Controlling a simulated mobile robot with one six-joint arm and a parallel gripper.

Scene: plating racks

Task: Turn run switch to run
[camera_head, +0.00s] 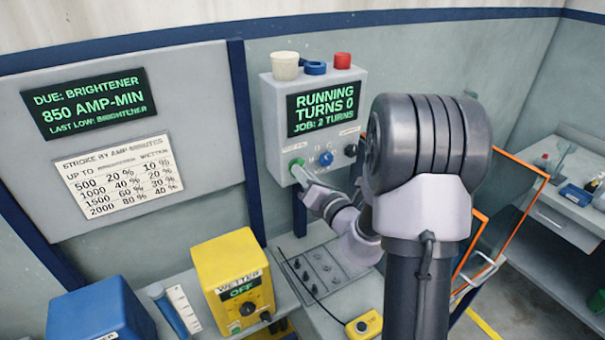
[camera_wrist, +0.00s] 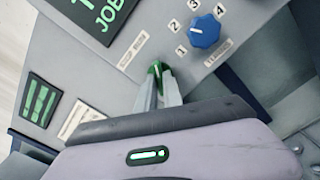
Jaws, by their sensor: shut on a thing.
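The run switch is a green knob (camera_head: 296,163) at the lower left of the grey control box (camera_head: 272,120). The box's screen (camera_head: 324,108) reads "RUNNING TURNS 0, JOB: 2 TURNS". My gripper (camera_head: 299,172) reaches the knob from below and is shut on it. In the wrist view the green knob (camera_wrist: 157,67) shows between my fingertips (camera_wrist: 158,84), with a pale mark on it. The fingers hide part of the knob, and its label is too small to read.
A blue numbered dial (camera_wrist: 206,32) sits close beside the green knob, and a black knob (camera_head: 351,150) is further right. A cup (camera_head: 285,66), a blue ring (camera_head: 316,68) and a red piece (camera_head: 342,61) stand on the box. A yellow wetter unit (camera_head: 230,262) reads "OFF" below.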

